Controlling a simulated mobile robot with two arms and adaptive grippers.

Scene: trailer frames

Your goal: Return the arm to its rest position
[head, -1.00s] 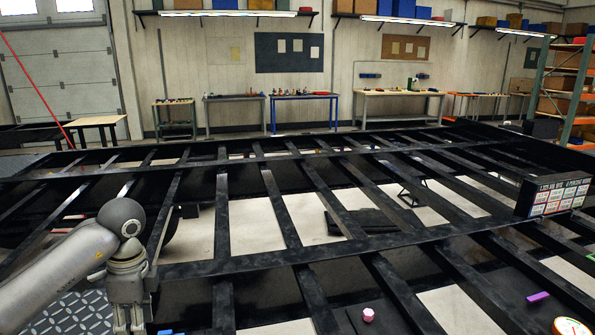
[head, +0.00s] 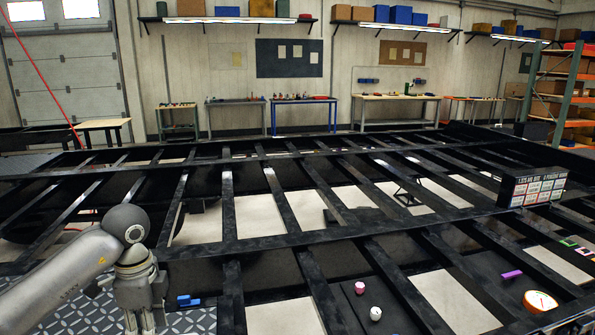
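My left arm comes in from the lower left, bent at a dark round joint. My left gripper (head: 141,322) points down at the bottom edge of the head view, over the patterned metal floor. Its fingertips are cut off by the frame edge, so its opening is unclear. No object shows in the visible part of it. My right gripper is out of view.
A black trailer frame (head: 232,215) of crossing beams fills the middle. Small items lie low among it: a blue piece (head: 188,300), a pink piece (head: 360,287), a white piece (head: 375,313), a purple block (head: 511,274) and a round dial (head: 540,301). A sign box (head: 532,187) stands right.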

